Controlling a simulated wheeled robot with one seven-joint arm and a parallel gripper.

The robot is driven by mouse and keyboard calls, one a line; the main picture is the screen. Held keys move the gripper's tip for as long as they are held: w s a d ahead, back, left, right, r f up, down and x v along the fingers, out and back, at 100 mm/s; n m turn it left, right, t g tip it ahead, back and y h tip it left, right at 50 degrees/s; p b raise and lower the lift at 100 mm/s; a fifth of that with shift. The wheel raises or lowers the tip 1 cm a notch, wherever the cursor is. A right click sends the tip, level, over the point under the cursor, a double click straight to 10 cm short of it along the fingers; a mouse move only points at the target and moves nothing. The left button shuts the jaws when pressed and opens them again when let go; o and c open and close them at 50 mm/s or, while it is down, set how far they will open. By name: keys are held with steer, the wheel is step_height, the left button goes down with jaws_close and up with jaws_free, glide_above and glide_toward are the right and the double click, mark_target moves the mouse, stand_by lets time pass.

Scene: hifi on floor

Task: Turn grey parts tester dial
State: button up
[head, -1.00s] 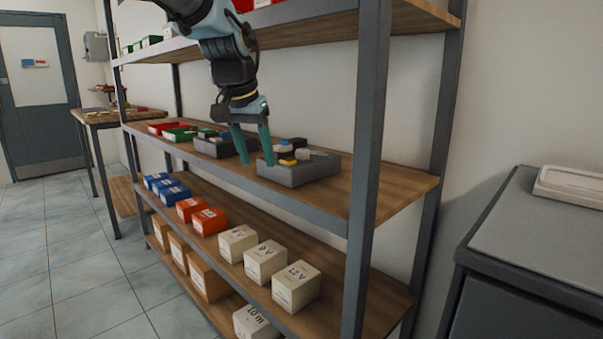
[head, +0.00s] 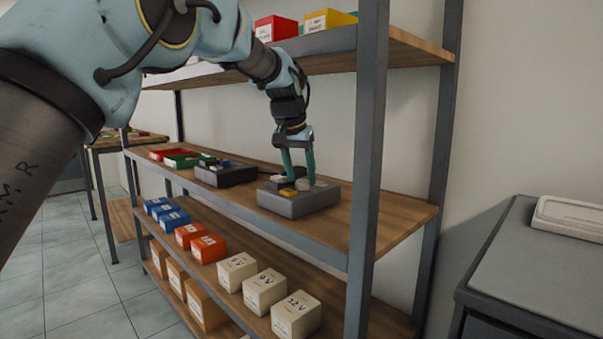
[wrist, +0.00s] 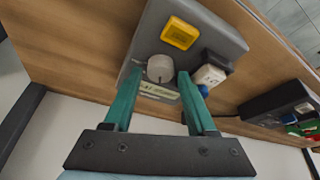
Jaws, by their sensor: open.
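The grey parts tester (head: 297,204) sits on the middle shelf near its front edge. It also shows in the wrist view (wrist: 200,28). Its round light-grey dial (wrist: 160,68) is on the top face, beside a yellow square part (wrist: 181,33) and a black block with a white part (wrist: 210,75). My gripper (head: 302,180) points down over the tester with its green fingers apart. In the wrist view the fingertips (wrist: 159,74) lie on either side of the dial, with nothing visibly clamped. Whether they touch the dial cannot be told.
A second dark box (head: 227,176) stands left of the tester, with green and red bins beyond it. A shelf post (head: 366,150) rises close on the right. Labelled boxes (head: 264,291) fill the shelf below.

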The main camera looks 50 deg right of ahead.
steer(key=shift+w+d+f, duration=0.1)
steer(key=shift+d+f, duration=0.15)
steer(key=shift+f, duration=0.35)
jaws_close()
